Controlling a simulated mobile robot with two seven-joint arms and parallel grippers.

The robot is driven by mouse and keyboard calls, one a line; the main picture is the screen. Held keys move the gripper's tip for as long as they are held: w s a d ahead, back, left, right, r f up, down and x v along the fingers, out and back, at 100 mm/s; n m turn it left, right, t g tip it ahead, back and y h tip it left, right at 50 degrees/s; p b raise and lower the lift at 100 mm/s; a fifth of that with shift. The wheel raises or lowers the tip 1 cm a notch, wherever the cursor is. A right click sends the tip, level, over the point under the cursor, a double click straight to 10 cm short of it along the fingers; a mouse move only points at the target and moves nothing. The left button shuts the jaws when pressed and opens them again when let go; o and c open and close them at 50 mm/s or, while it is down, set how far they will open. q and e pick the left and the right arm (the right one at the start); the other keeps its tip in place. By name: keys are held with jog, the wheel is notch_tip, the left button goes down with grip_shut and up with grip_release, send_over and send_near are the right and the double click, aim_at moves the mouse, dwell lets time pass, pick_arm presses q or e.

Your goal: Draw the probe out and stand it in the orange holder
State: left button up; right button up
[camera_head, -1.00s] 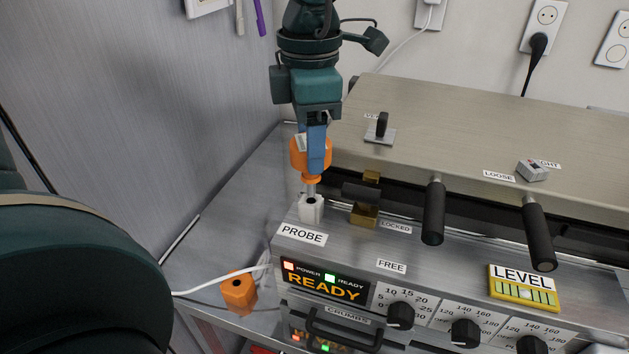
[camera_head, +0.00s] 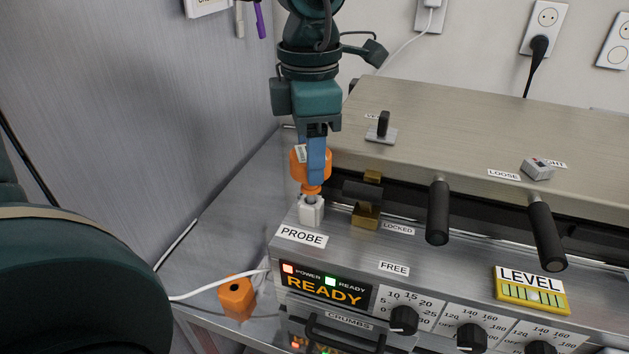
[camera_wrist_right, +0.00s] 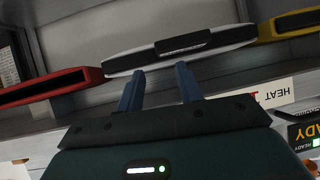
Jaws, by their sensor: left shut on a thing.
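The probe's orange handle (camera_head: 298,166) is upright above the white socket (camera_head: 311,210) at the PROBE label. My left gripper (camera_head: 316,172) comes down from above and is shut on the handle, one blue finger showing in front. Almost no metal shaft shows between handle and socket; the rest is hidden. The orange holder (camera_head: 237,298) is a small block on the bench left of the machine, with a white cable beside it. My right gripper (camera_wrist_right: 159,75) shows in the right wrist view with its two blue fingers apart and nothing seen between them.
The machine's metal lid (camera_head: 460,125) and black handles (camera_head: 437,212) lie right of the probe. A brass latch (camera_head: 366,215) stands close to the socket. The left wall (camera_head: 130,90) bounds the bench. Red (camera_wrist_right: 50,88) and yellow (camera_wrist_right: 290,25) edged objects show in the right wrist view.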

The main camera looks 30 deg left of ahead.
pick_arm(q)
jog(key=shift+f+b, duration=0.65)
jog(key=shift+f, duration=0.05)
jog(key=shift+f+b, duration=0.4)
jog(key=o, duration=1.2)
jog(key=shift+o, duration=0.2)
